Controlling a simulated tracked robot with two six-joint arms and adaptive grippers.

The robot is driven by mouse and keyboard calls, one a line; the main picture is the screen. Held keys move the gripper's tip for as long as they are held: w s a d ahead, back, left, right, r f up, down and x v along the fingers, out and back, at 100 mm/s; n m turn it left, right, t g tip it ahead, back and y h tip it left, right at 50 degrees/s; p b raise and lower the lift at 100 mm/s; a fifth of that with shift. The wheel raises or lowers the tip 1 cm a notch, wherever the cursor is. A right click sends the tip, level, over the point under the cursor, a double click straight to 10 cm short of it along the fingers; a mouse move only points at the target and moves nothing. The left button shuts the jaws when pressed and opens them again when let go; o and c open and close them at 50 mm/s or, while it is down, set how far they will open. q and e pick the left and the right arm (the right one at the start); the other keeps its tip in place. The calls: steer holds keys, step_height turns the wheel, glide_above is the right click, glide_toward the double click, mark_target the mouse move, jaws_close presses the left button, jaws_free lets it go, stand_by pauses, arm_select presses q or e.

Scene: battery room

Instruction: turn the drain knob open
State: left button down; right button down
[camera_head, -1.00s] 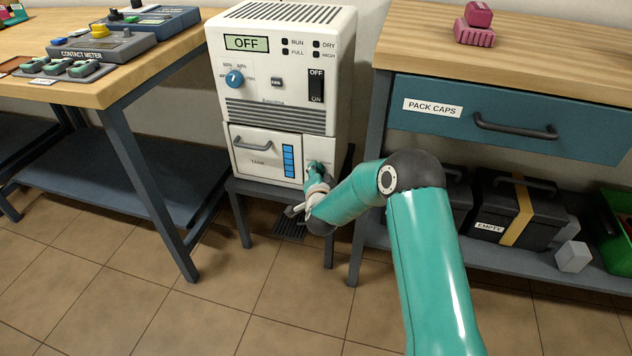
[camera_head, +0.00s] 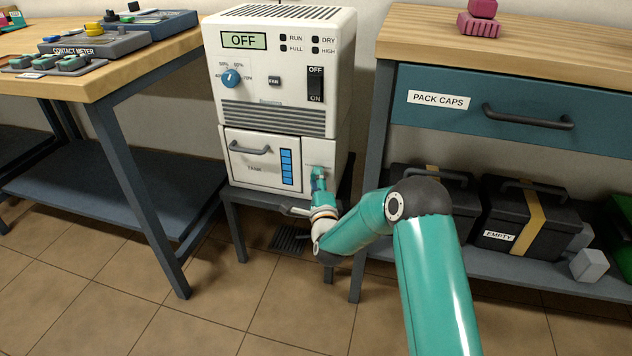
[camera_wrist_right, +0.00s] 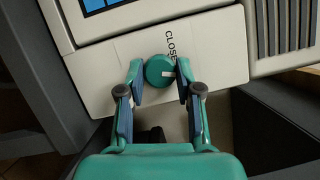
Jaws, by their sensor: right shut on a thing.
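The drain knob (camera_wrist_right: 158,70) is a small round teal knob with a white mark, on the pale lower front of the white dehumidifier (camera_head: 278,80). In the right wrist view the white mark lies at the knob's right side, and a partly covered label beginning "CLOS" is printed just above it. My right gripper (camera_wrist_right: 160,74) has one finger on each side of the knob and is shut on it. In the head view the right gripper (camera_head: 318,180) is at the lower right of the dehumidifier, beside the tank drawer (camera_head: 262,160). The knob is hardly visible there. My left gripper is out of view.
The dehumidifier display reads OFF and its unit stands on a dark stand (camera_head: 236,212). A bench with a contact meter (camera_head: 80,50) is at left. A bench with a PACK CAPS drawer (camera_head: 480,110) is close at right. A floor grate (camera_head: 288,238) lies below.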

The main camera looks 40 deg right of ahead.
steer(key=m+h, duration=0.1)
steer(key=m, duration=0.2)
steer(key=f+m+h, duration=0.1)
steer(key=m, duration=0.1)
steer(key=shift+s+d+m, duration=0.1)
steer(key=shift+d+m, duration=0.05)
steer(key=shift+m, duration=0.25)
steer(key=c, duration=0.9)
jaws_free()
steer(key=shift+o, duration=0.7)
steer(key=shift+r+t, duration=0.2)
steer(key=shift+t, duration=0.1)
steer(key=v, duration=1.2)
steer(key=shift+f, duration=0.25)
